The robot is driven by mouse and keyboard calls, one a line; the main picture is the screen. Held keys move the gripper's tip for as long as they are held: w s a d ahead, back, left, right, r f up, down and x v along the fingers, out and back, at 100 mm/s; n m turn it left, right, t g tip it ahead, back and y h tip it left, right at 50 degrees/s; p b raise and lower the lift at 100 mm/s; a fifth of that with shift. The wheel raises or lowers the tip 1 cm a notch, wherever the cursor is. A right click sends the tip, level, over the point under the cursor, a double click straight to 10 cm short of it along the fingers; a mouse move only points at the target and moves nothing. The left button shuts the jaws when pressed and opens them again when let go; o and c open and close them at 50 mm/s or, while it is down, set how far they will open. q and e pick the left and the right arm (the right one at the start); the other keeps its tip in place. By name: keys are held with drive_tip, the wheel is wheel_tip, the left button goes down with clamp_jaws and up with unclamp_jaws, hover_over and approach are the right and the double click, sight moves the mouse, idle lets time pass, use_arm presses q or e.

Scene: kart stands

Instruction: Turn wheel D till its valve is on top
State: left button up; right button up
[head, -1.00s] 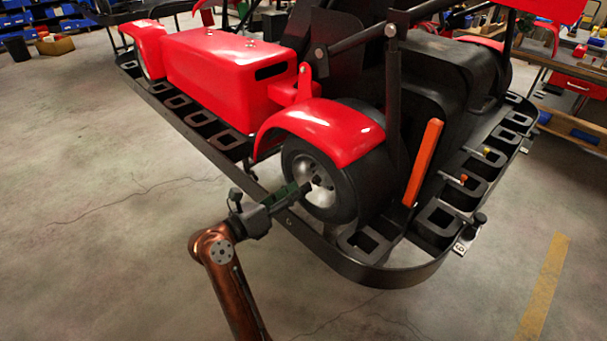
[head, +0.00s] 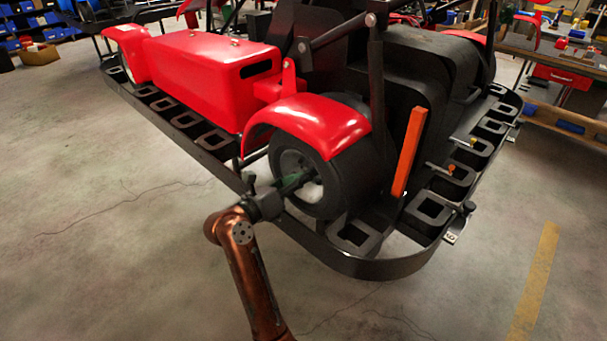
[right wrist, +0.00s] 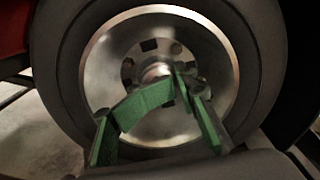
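The near wheel (head: 300,180) of the red kart has a black tyre and a silver rim. It fills the right wrist view (right wrist: 160,80), with the hub (right wrist: 155,72) in the middle. No letter D shows on it, and I cannot make out its valve. My right gripper (head: 305,178) reaches in from the front to the wheel's face. In the right wrist view its green-padded fingers (right wrist: 178,88) lie in front of the rim, just below the hub. Their tips come close together; I cannot tell whether they touch or hold anything. My left gripper is not in view.
A red fender (head: 312,122) arches over the wheel. The black stand frame (head: 365,266) with square cut-outs runs round the kart, below the wheel and my right gripper. An orange bar (head: 408,152) stands to the right. The concrete floor in front is clear.

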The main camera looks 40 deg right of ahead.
drive_tip(key=shift+w+a, duration=0.1)
clamp_jaws()
